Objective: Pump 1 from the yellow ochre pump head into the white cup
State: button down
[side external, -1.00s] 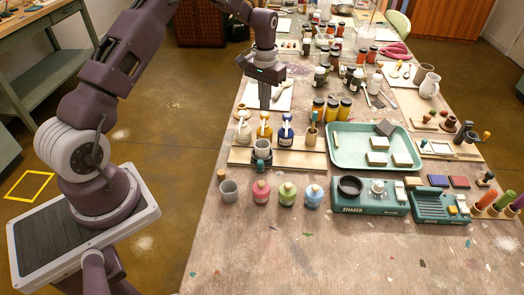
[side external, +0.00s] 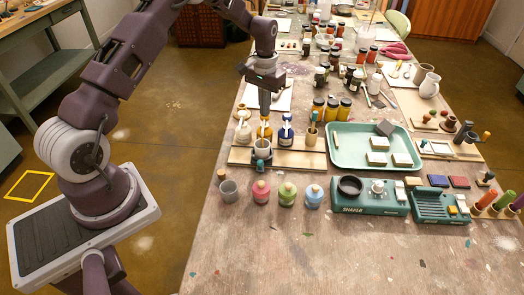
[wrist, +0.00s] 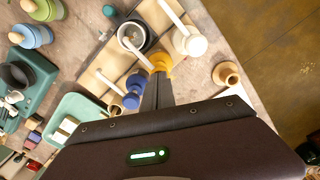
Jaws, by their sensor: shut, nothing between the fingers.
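The yellow ochre pump bottle (side external: 265,133) stands in the wooden rack (side external: 298,160), between a cream-white pump bottle (side external: 243,133) and a blue one (side external: 286,134). The white cup (side external: 263,145) sits in a dark holder in front of it. My gripper (side external: 265,113) is shut and empty, pointing down directly over the ochre pump; its fingers hide the pump's top. In the wrist view, the ochre pump head (wrist: 161,60) shows just past the fingertips, its pale spout reaching toward the white cup (wrist: 132,37). Whether the fingers touch the head I cannot tell.
A mint tray (side external: 345,160) with pale blocks lies to the right. A brush in a holder (side external: 311,133) stands near the blue pump.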

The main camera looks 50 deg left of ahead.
jog(key=shift+f, duration=0.5)
jog(key=shift+r, duration=1.45)
notch_tip(320, 180, up, 6)
jog(key=shift+r, duration=0.15)
